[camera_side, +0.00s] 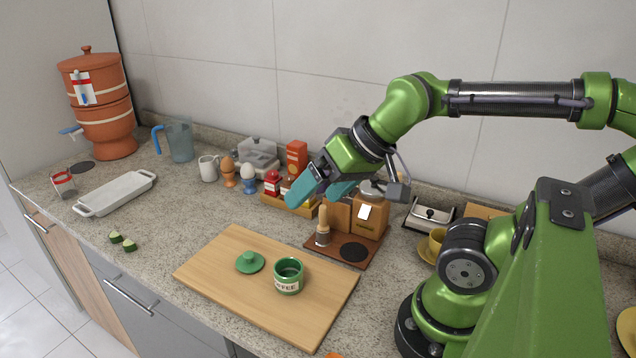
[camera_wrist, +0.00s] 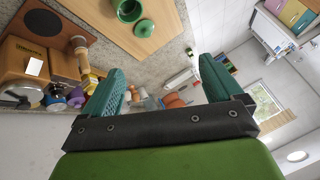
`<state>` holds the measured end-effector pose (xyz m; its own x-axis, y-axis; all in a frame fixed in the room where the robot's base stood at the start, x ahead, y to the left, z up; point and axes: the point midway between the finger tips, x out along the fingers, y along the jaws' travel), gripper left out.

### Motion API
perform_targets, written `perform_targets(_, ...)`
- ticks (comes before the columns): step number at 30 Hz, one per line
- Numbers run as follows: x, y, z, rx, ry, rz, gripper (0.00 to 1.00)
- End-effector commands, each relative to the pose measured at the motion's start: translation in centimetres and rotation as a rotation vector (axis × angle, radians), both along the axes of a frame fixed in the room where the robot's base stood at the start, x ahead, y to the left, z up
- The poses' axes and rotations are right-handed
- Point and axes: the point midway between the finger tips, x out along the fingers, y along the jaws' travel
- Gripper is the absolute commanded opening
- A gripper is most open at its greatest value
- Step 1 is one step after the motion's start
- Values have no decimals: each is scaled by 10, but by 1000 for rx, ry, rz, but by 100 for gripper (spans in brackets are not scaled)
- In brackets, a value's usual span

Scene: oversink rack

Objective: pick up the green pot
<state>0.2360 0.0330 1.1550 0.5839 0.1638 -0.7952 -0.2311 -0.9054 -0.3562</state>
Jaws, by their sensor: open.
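The green pot (camera_side: 289,276) stands upright and uncovered on the wooden board, with a pale band lettered "COFFEE" on its side. Its green lid (camera_side: 250,262) lies on the board to its left. In the wrist view the pot (camera_wrist: 128,10) is at the top edge, partly cut off, with the lid (camera_wrist: 144,27) beside it. My gripper (camera_side: 322,188) is open and empty, above and behind the board near the back wall, well apart from the pot. Its teal fingers (camera_wrist: 160,88) are spread in the wrist view.
The wooden board (camera_side: 215,262) has bare room around the pot. Behind it stand a coffee grinder (camera_side: 366,212) on a brown stand, a wood-handled tool (camera_side: 323,224), egg cups (camera_side: 249,184) and a red-topped jar (camera_side: 272,183). Cucumber pieces (camera_side: 129,244) lie left of the board.

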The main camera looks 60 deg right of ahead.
Motion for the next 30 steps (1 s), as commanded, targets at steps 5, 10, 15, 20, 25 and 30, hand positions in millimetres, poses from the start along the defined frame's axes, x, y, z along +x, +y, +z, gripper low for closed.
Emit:
perform_targets(5,4,3,-9,-1,46,15,93)
perform_targets(10,27,8,-27,-3,215,-3,93)
perform_targets(15,55,10,-50,26,464,-215,93)
perform_targets(20,74,8,-63,34,623,-498,93)
perform_targets(25,77,3,-56,64,654,-708,93)
perform_targets(30,74,3,-68,78,668,-764,93)
